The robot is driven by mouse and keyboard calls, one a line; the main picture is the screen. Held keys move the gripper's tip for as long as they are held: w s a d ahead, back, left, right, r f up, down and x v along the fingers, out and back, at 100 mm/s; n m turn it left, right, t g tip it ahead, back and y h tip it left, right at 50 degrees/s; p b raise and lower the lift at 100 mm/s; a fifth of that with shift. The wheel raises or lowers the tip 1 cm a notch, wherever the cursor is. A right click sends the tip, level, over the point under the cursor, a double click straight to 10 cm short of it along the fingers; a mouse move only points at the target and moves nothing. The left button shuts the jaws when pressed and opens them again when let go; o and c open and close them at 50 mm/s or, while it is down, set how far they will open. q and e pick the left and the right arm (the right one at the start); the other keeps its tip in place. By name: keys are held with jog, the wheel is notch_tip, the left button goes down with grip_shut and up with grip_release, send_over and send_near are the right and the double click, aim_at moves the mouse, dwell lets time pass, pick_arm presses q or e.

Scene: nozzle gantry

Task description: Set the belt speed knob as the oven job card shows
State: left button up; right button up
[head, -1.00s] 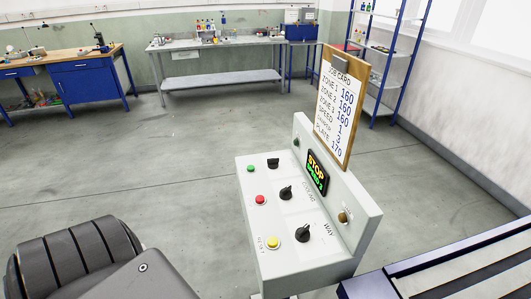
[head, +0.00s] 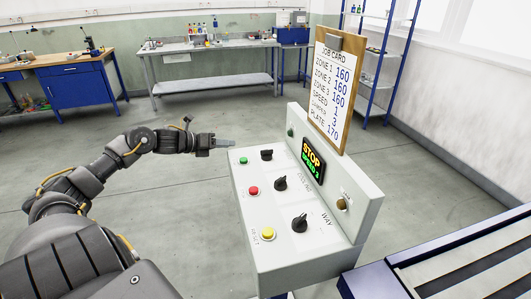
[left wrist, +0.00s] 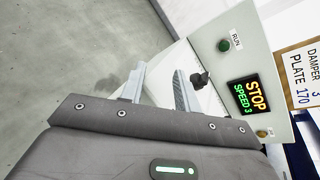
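The control panel (head: 262,240) has three black knobs in a row: a far one (head: 266,155), a middle one (head: 280,183) and a near one (head: 300,222). Their labels are too small to tell which sets the speed. The display (head: 312,160) reads STOP, SPEED 3, also in the left wrist view (left wrist: 250,95). The job card (head: 332,90) lists speed 1 and damper 3. My left gripper (head: 228,142) is just beyond the panel's far left corner, touching no knob. In the left wrist view its fingers (left wrist: 160,75) are apart and empty, with a black knob (left wrist: 200,79) right of them.
Green (head: 243,160), red (head: 253,190) and yellow (head: 267,233) buttons line the panel's left side. The upright back board (head: 365,212) carries the display. A blue-edged conveyor frame (head: 375,281) lies at the lower right. The floor left of the panel is open.

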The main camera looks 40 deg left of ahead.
aim_at(265, 150)
pick_arm(q)
jog(key=d+r+m+h, duration=0.1)
jog(key=d+m, duration=0.1)
jog(key=m, duration=0.1)
jog(key=s+d+r+m+g+h, duration=0.1)
jog(key=d+r+m, duration=0.1)
jog(key=m, duration=0.1)
jog(key=s+d+r+m+g, duration=0.1)
jog(key=d+m, duration=0.2)
jog(key=shift+s+r+h, duration=0.15)
jog(key=shift+r+h, duration=0.1)
jog(key=shift+h, duration=0.15)
jog(key=shift+s+d+r+m, duration=0.2)
jog(key=shift+d+m, duration=0.1)
jog(key=shift+m, duration=0.2)
jog(key=shift+w+d+f, duration=0.15)
jog(key=shift+w, duration=0.3)
jog(key=p+x, duration=0.3)
jog(key=x, duration=0.5)
jog(key=shift+w+d+f+p, duration=0.15)
jog(key=shift+w+d+p, duration=0.15)
jog(key=shift+p, duration=0.1)
jog(key=shift+w+d+f, duration=0.2)
jog(key=shift+w+f, duration=0.1)
jog(key=shift+w, duration=0.1)
grip_shut()
